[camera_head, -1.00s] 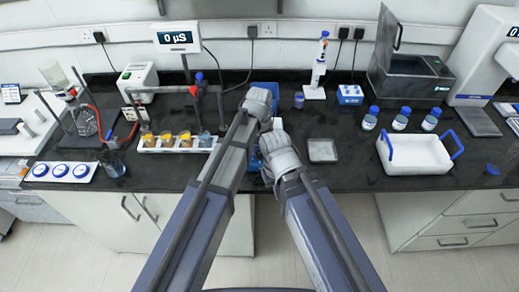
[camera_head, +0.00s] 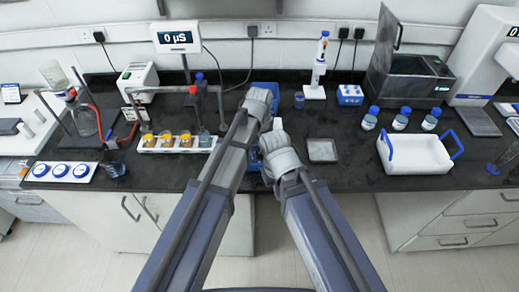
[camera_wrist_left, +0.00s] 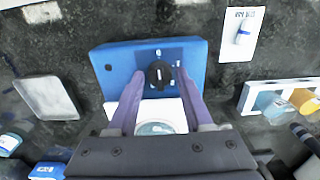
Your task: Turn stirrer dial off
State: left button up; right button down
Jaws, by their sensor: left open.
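The blue stirrer (camera_wrist_left: 115,62) shows in the left wrist view with a round black dial (camera_wrist_left: 158,74) on its face. Small white marks sit above and below the dial; its pointing direction is hard to read. My left gripper (camera_wrist_left: 160,77) is open, one finger on each side of the dial; whether either finger touches it I cannot tell. Below the dial, a white plate and a glass vessel (camera_wrist_left: 155,128) are partly covered by the gripper. In the head view the stirrer (camera_head: 264,87) is mostly hidden behind my arms.
A rack of orange-filled beakers (camera_head: 182,143) stands left of my arms, beside a clamp stand (camera_head: 221,110). A grey tray (camera_head: 322,150) lies to the right. Farther right are blue-capped bottles (camera_head: 401,119) and a white tub (camera_head: 418,158). Black bench lies bare between them.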

aim_at(259, 151)
pick_arm(q)
jog(key=shift+r, duration=0.1)
notch_tip(259, 151, up, 8)
jog(key=p, duration=0.8)
jog(key=shift+f, duration=0.2)
jog(key=s+a+f+m+b, duration=0.2)
jog(key=s+a+f+b, duration=0.1)
jog(key=s, duration=0.5)
jog(key=s+a+f+m+y+b, duration=0.1)
jog(key=s+a+f+m+b, duration=0.1)
jog(key=s, duration=0.7)
notch_tip(259, 151, down, 2)
jog(key=shift+a+f+b, duration=0.1)
jog(key=shift+a+b, duration=0.45)
jog(key=shift+b, duration=0.65)
jog(key=shift+s, duration=0.1)
